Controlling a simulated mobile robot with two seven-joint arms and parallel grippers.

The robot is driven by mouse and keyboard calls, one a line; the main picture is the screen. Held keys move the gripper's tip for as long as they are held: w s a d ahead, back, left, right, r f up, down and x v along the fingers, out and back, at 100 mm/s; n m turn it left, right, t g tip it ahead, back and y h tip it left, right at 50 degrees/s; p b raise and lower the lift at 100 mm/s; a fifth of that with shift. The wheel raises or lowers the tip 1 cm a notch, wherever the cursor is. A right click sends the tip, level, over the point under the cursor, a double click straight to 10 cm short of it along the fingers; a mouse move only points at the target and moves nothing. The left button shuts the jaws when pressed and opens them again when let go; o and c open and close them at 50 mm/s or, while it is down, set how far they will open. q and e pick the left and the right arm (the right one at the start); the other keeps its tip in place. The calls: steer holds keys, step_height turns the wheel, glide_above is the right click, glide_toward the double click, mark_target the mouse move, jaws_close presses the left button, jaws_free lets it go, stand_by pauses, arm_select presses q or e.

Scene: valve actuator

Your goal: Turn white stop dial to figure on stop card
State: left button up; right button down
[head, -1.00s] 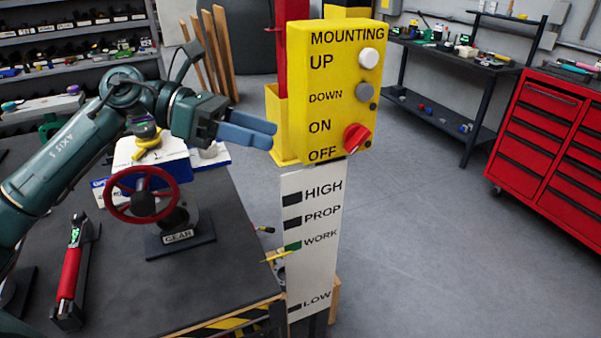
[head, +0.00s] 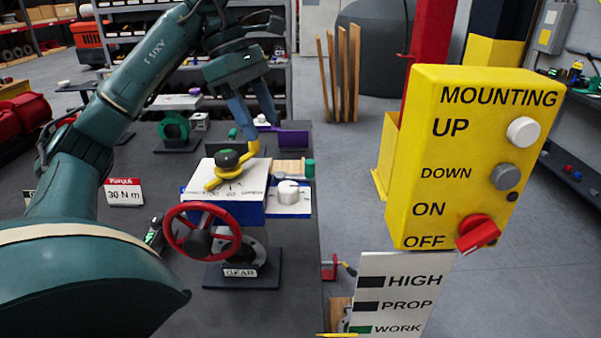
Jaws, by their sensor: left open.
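A white round dial (head: 288,190) stands on a small blue-edged plate beside the white box (head: 215,181) above the red handwheel; I take it for the stop dial. A dark knob with a yellow lever (head: 252,150) sits on the box's marked top. A card (head: 123,192) with a red band reads "30 N m"; its small heading is hard to read, and I cannot tell whether it is the stop card. My left gripper (head: 258,132) is open, fingers down, behind the white dial and close to the yellow lever; I cannot tell if they touch. My right gripper is out of view.
The red handwheel (head: 202,231) stands in front of the box, on a base marked GEAR. The yellow control box (head: 470,150) and the white HIGH/PROP/WORK board (head: 400,270) stand to the right. A purple item (head: 290,139) lies behind. The dark bench (head: 290,310) is clear in front.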

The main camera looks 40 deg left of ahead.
mark_target(286, 186)
arm_select(q)
steer(key=x, duration=0.4)
steer(key=b+x, duration=0.1)
steer(key=x, duration=0.3)
steer(key=b+x, duration=0.1)
steer(key=x, duration=0.3)
steer(key=shift+s+d+f, duration=0.15)
steer(key=shift+s+f, duration=0.15)
steer(key=shift+f, duration=0.05)
steer(key=shift+c, duration=0.6)
steer(key=c, duration=0.9)
steer(key=shift+o, duration=0.2)
steer(key=n+t+b, duration=0.1)
steer(key=n, duration=0.2)
steer(key=shift+y, duration=0.3)
steer(key=shift+s+d+n+t+y+b, duration=0.1)
steer(key=shift+n+t+y+b, duration=0.2)
steer(key=shift+n, duration=0.9)
steer(key=shift+s+n+t+y+b, duration=0.1)
steer(key=shift+n+t+y, duration=0.25)
steer(key=shift+n, duration=0.85)
